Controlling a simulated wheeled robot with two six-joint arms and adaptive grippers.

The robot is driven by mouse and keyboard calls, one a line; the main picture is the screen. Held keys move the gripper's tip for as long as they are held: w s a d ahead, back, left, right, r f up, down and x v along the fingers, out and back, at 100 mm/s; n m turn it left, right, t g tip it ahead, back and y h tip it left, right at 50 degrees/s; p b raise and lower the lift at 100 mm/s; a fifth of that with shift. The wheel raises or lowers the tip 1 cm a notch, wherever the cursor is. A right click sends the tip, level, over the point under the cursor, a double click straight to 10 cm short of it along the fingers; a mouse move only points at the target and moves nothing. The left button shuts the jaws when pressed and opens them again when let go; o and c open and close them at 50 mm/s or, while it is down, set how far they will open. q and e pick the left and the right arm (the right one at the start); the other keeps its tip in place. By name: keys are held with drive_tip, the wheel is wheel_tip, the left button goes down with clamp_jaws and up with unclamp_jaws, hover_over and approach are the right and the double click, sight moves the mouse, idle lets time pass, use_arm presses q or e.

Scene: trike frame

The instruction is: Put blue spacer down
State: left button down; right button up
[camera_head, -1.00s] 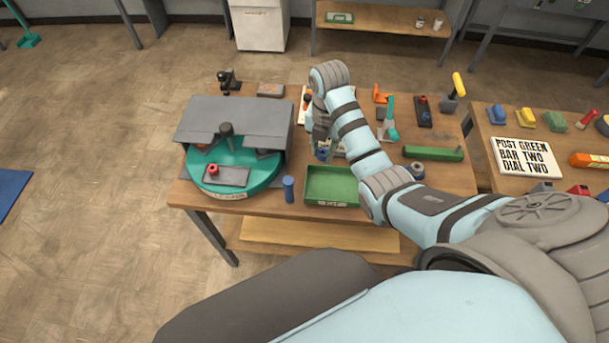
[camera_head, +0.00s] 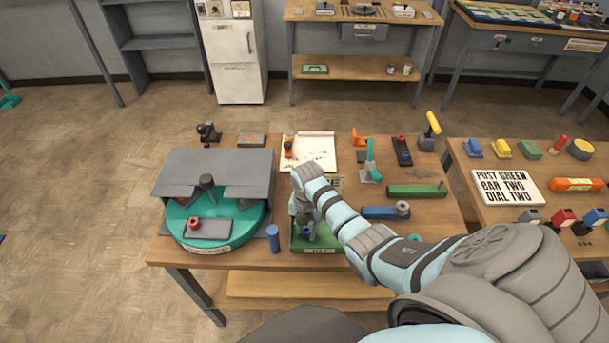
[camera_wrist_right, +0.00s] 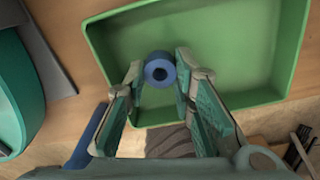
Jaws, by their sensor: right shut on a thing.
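The blue spacer (camera_wrist_right: 159,70) is a short round piece with a dark hole, between my right fingertips in the right wrist view. My right gripper (camera_wrist_right: 160,78) is shut on it. In the head view my right gripper (camera_head: 304,232) points down over the green tray (camera_head: 322,249), near its left side, and the spacer shows small and dark there. The tray's bare floor also shows in the right wrist view (camera_wrist_right: 235,45). I cannot tell whether the spacer touches the tray floor. My left gripper is not in view.
A blue cylinder (camera_head: 273,238) stands upright just left of the tray. A teal turntable (camera_head: 188,234) with a grey cover is further left. A blue bar (camera_head: 378,212) with a grey ring and a green bar (camera_head: 415,191) lie to the right.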

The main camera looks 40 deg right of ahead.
drive_tip(key=shift+c, duration=0.4)
drive_tip(key=shift+f, duration=0.25)
drive_tip(key=o, duration=0.9)
drive_tip(key=shift+w+r+p, duration=0.1)
drive_tip(key=shift+r+p, duration=0.35)
drive_tip(key=shift+r, duration=0.1)
wheel_tip(320, 180, up, 12)
drive_tip(key=p, duration=0.1)
drive_tip(key=shift+f+p, duration=0.25)
drive_tip(key=shift+p, duration=0.15)
